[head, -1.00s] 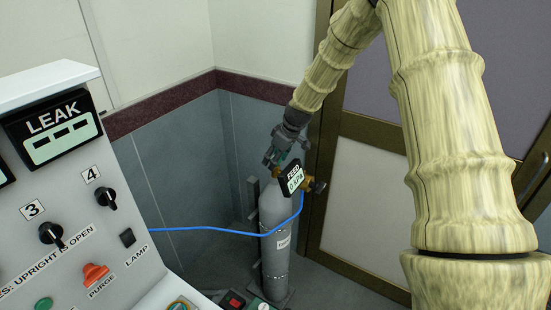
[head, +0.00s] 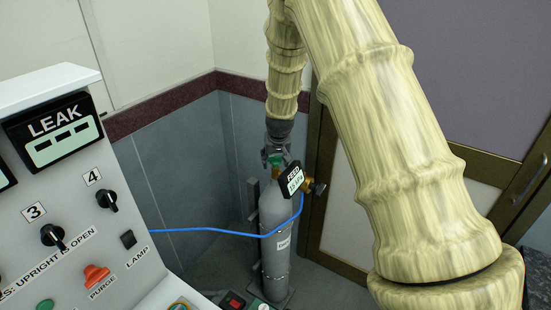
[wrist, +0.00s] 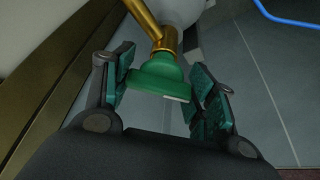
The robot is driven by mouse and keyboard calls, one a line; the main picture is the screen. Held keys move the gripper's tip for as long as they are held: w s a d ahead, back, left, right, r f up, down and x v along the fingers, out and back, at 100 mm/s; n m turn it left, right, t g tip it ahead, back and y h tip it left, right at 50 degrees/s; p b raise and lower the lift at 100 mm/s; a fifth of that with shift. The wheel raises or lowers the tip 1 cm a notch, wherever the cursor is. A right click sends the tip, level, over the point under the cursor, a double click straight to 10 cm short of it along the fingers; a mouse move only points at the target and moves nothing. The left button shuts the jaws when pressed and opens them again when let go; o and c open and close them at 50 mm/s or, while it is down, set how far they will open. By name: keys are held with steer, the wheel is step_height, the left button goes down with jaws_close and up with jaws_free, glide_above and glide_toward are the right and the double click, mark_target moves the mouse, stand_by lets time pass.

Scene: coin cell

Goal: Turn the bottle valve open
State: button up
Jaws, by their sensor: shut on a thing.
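The grey gas bottle (head: 275,240) stands upright in the corner, and its top shows in the wrist view (wrist: 180,10). Its green valve knob (wrist: 158,78) sits on a brass valve body (wrist: 165,38). My gripper (head: 275,162) points down over the bottle top. In the wrist view my gripper (wrist: 163,88) has one finger on each side of the green knob and is shut on it. In the head view the knob is mostly hidden by the fingers. A FEED gauge (head: 292,180) hangs beside the valve; its small digits are hard to read.
A control panel (head: 75,200) with knobs, a LEAK display (head: 53,131) and a purge button stands at left. A blue hose (head: 215,231) runs from the panel side to the bottle. A framed door (head: 345,195) is close on the right.

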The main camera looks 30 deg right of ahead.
steer(key=m, duration=0.2)
steer(key=m+g+h+p, duration=0.1)
steer(key=m, duration=0.1)
steer(key=shift+w+r+h, duration=0.1)
steer(key=shift+r+h, duration=0.05)
steer(key=shift+h, duration=0.15)
steer(key=shift+m+g+h+p, duration=0.4)
steer(key=shift+m+g+h, duration=0.1)
steer(key=shift+m, duration=1.4)
steer(key=o, duration=1)
steer(key=shift+o, duration=0.2)
steer(key=v, duration=0.7)
steer(key=shift+r, duration=0.15)
